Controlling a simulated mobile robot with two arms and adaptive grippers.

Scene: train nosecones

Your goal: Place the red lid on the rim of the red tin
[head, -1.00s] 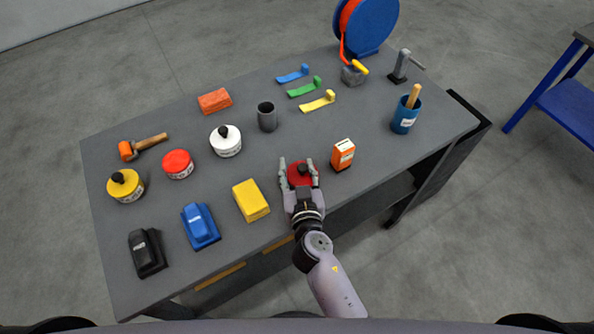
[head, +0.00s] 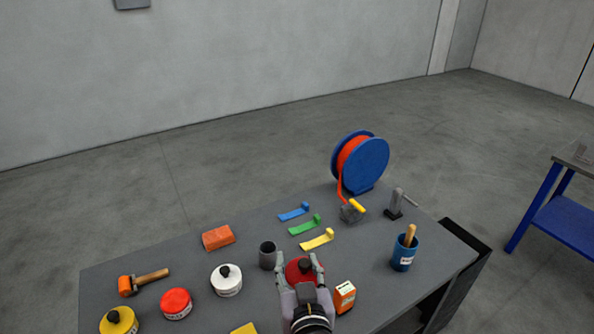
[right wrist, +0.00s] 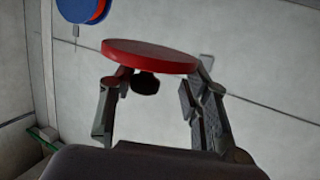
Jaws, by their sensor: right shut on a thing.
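The red lid (head: 298,272) is a round disc with a black knob. My right gripper (head: 299,270) holds it above the table, with a finger on either side. In the right wrist view the lid (right wrist: 150,56) shows nearly edge-on beyond the fingers (right wrist: 160,76), its knob on the gripper's side. The red tin (head: 176,304) stands upright at the left of the table, with a red top, a pale label band and no knob. The lid is apart from the tin, to its right. My left gripper is not in view.
A white tin (head: 227,282) with a black knob stands between the red tin and the lid. A grey cup (head: 268,256) and an orange box (head: 345,297) are near the gripper.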

